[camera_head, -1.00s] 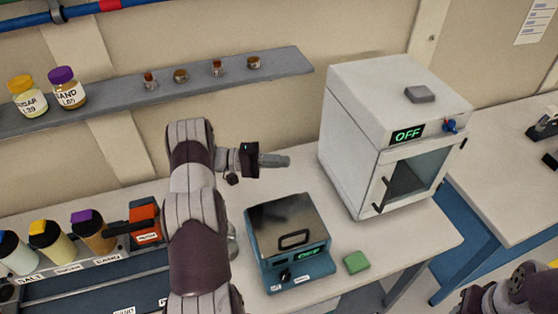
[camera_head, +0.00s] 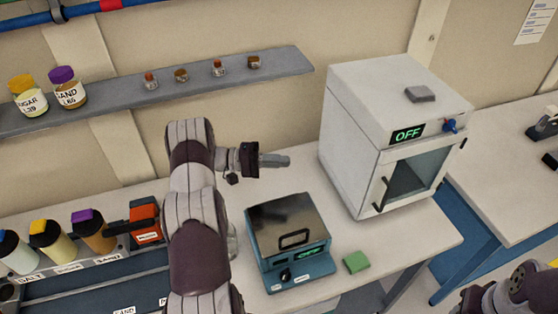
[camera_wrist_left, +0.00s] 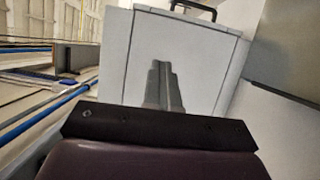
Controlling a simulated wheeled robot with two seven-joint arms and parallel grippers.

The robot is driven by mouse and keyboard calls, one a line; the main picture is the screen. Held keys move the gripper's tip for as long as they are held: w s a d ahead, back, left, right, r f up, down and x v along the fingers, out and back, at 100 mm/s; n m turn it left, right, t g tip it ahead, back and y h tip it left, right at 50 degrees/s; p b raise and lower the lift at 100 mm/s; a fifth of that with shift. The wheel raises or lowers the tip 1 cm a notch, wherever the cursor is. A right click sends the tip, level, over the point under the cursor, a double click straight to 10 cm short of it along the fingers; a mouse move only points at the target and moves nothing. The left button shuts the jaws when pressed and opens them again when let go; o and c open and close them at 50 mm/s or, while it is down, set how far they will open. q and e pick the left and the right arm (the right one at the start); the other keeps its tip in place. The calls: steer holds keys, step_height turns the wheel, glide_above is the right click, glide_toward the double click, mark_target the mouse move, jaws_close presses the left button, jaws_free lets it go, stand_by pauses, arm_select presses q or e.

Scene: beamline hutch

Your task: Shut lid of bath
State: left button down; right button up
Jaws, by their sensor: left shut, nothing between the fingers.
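The bath (camera_head: 290,245) is a teal box on the bench, with a green OFF display on its front. Its dark metal lid (camera_head: 280,218) with a black handle lies flat over the top and looks closed. My left gripper (camera_head: 288,161) is above and behind the bath, apart from the lid, pointing right toward the white oven. Its fingers are shut and empty, and they also show in the left wrist view (camera_wrist_left: 163,85). Part of my right arm shows at the lower right, but its gripper is out of view.
A white oven (camera_head: 358,150) with an OFF display stands right of the bath. A green block (camera_head: 356,262) lies on the bench by the bath. A rack of bottles (camera_head: 50,243) is at the left. A wall shelf (camera_head: 200,83) holds jars and vials.

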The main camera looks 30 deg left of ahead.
stand_by(0.3)
arm_select(q)
steer(key=c, duration=1.2)
jaws_free()
steer(key=b+v, duration=0.6)
steer(key=v, duration=0.6)
steer(key=shift+s+a, duration=0.2)
steer(key=shift+a, duration=0.1)
